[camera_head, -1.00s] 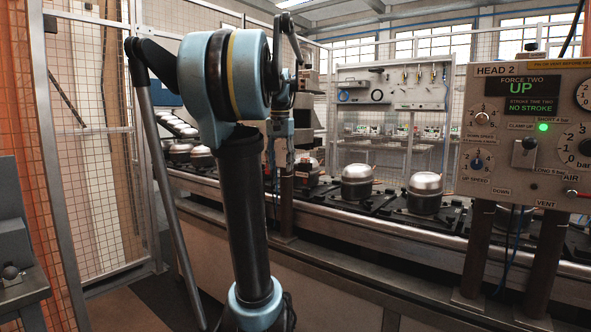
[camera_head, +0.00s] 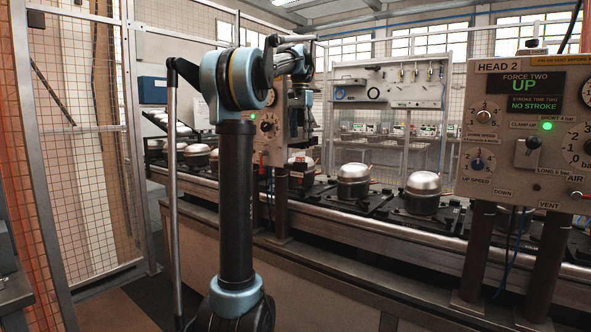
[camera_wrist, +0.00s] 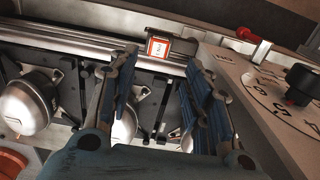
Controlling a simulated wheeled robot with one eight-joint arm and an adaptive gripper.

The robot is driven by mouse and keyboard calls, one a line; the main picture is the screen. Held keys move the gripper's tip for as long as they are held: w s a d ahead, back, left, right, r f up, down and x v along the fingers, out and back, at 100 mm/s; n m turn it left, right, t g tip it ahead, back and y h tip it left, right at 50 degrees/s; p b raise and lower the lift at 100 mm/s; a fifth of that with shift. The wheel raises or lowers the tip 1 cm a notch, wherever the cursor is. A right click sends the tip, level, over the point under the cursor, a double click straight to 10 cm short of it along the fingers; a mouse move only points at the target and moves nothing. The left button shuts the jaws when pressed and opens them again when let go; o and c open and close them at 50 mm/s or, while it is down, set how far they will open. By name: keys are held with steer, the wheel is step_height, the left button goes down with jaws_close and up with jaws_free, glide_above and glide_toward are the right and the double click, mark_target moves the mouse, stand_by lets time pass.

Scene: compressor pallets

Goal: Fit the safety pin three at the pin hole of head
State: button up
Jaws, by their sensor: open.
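My gripper (camera_wrist: 160,62) is open in the wrist view, its two blue fingers apart with nothing seen held between them. Beyond the fingertips, a small red-framed white tag (camera_wrist: 158,47) stands by the rail. I cannot tell if it belongs to safety pin three, and I cannot make out the pin or the pin hole. A head's control panel (camera_wrist: 262,110) lies close to the right of the fingers. In the head view, my gripper (camera_head: 299,122) hangs small and dark beside the farther head panel (camera_head: 264,128).
A red-tipped lever (camera_wrist: 245,34) and a black knob (camera_wrist: 300,77) stick out from the panel on the right. Silver compressors (camera_head: 423,184) stand on black pallets along the conveyor. The HEAD 2 panel (camera_head: 515,185) stands nearer on the right. Mesh fencing (camera_head: 85,215) closes the left.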

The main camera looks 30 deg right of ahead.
steer(key=shift+f, duration=4.5)
steer(key=shift+s, duration=0.1)
jaws_close()
steer(key=shift+r, duration=0.1)
steer(key=shift+r, duration=2.8)
steer(key=shift+r, duration=0.15)
steer(key=shift+r, duration=2.95)
